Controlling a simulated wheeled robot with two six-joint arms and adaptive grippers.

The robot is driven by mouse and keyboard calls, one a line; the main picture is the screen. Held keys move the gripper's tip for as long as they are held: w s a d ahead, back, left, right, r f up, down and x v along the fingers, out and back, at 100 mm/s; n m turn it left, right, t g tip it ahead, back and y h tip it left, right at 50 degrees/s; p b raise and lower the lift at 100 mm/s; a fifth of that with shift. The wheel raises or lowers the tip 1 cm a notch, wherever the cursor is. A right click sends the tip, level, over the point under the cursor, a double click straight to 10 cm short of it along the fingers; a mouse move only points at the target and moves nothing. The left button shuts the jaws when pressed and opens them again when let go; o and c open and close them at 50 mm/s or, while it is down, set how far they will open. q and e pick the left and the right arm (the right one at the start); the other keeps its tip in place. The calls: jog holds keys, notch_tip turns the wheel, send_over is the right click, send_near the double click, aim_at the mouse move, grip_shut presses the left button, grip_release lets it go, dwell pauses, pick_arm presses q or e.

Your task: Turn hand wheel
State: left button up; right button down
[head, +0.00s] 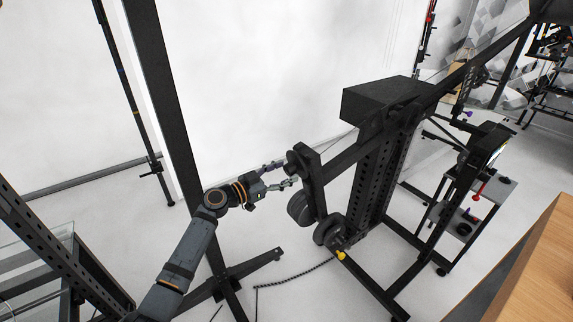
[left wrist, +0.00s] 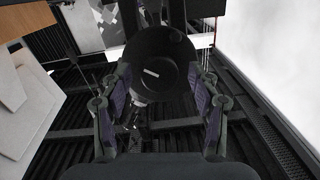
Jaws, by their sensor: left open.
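A black round hand wheel (left wrist: 160,48) with a short white mark on its face shows in the left wrist view, between and just beyond my fingers. In the head view a black round part that looks like this wheel (head: 293,161) sits at the near end of a black machine arm. My left gripper (head: 286,173) is open, with its fingertips close to this part. In the left wrist view my left gripper (left wrist: 163,78) has one finger on each side of the wheel's lower part. Whether the fingers touch it, I cannot tell. My right gripper is not in view.
The black machine frame (head: 377,185) stands right of my left arm, with dark weight-like discs (head: 299,209) below the wheel. A tall black post (head: 165,100) rises behind my arm. A wooden surface (head: 535,275) is at the lower right. The floor between is mostly clear.

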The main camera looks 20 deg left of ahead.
pick_arm(q)
jog(key=shift+w+d, duration=0.4)
jog(key=shift+w, duration=0.1)
jog(key=c, duration=1.2)
jog(key=shift+o, duration=0.2)
jog(key=shift+f+b, duration=0.25)
jog(key=shift+b, duration=0.45)
jog(key=n+h+b, duration=0.1)
jog(key=n+b, duration=0.2)
jog(key=b, duration=0.3)
jog(key=n+g+h+b, duration=0.1)
jog(key=n+b, duration=0.2)
jog(key=b, duration=0.2)
jog(key=shift+g+h+b, duration=0.3)
jog(key=shift+h+b, duration=0.05)
jog(key=shift+h, duration=0.05)
jog(key=shift+r+n+g+h+b, duration=0.1)
jog(key=shift+n+g+h+b, duration=0.3)
jog(key=shift+n+b, duration=0.75)
jog(key=shift+r, duration=0.1)
